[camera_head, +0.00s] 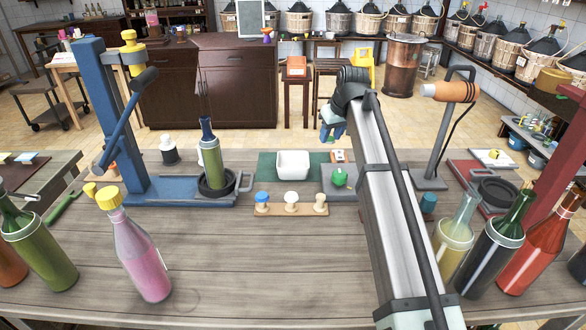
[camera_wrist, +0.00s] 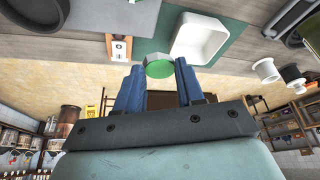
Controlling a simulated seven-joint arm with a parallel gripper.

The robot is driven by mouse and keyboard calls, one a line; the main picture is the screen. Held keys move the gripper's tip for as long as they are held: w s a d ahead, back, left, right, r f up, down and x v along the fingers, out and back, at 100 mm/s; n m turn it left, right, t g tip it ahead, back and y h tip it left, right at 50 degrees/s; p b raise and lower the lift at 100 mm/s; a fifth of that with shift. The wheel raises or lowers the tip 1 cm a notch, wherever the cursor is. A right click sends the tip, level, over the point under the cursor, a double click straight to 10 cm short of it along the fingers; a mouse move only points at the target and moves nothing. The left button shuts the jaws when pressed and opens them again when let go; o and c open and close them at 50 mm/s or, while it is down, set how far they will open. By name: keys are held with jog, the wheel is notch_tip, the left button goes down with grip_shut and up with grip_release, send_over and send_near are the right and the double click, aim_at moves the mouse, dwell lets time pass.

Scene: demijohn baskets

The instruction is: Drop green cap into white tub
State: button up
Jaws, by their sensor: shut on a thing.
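A green cap (camera_wrist: 159,67) sits between my gripper's blue fingertips in the wrist view, and the gripper (camera_wrist: 158,76) is shut on it. In the head view my gripper (camera_head: 331,137) is above the far edge of the table, with only a speck of green at its tips. The white tub (camera_head: 293,174) stands on a green mat, left of and nearer than my gripper. In the wrist view the tub (camera_wrist: 182,50) is to the right of the cap, its open top facing up and its inside looking empty. The cap is apart from the tub.
A green round thing (camera_head: 340,177) rests on a grey plate right of the tub. A wooden rack (camera_head: 291,209) with stoppers stands in front. A blue corking stand (camera_head: 118,125) holding a bottle is to the left. Several bottles line the near sides; the middle foreground is clear.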

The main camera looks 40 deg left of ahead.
jog(key=s+a+f+m, duration=0.1)
jog(key=s+a+f, duration=0.1)
jog(key=a, duration=0.3)
jog(key=s+a+f, duration=0.1)
jog(key=a+f, duration=0.2)
jog(key=a, duration=0.2)
jog(key=shift+s+a+f, duration=0.1)
jog(key=shift+f, duration=1.35)
jog(key=shift+a+f, duration=0.1)
jog(key=shift+f, duration=1.35)
jog(key=shift+t, duration=0.3)
jog(key=o, duration=1.1)
jog(key=v, duration=1.4)
jog(key=shift+a, duration=0.1)
